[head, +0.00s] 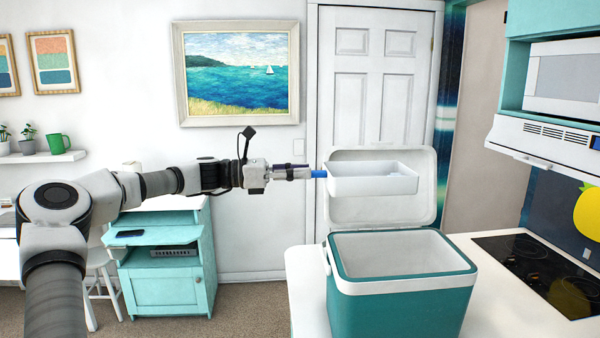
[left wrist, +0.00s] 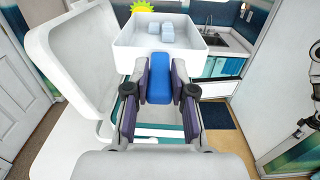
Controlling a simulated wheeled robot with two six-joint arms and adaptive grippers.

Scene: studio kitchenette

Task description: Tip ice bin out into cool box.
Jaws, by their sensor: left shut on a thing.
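The white ice bin (head: 372,180) is a shallow open tray with a blue handle (head: 319,174). My left gripper (head: 312,173) is shut on the blue handle and holds the bin level, above the cool box. In the left wrist view, my left gripper (left wrist: 160,88) has its fingers on both sides of the handle, and several pale ice blocks (left wrist: 165,32) lie in the bin (left wrist: 125,48). The teal and white cool box (head: 400,309) stands on the counter with its white lid (head: 380,210) open and upright behind. The visible part of its inside looks empty. My right gripper is not in view.
The white counter (head: 304,290) carries the cool box, with a black hob (head: 535,262) to its right. A range hood (head: 545,140) and microwave (head: 565,77) hang at the upper right. A teal cabinet (head: 165,280) stands at the left below my arm.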

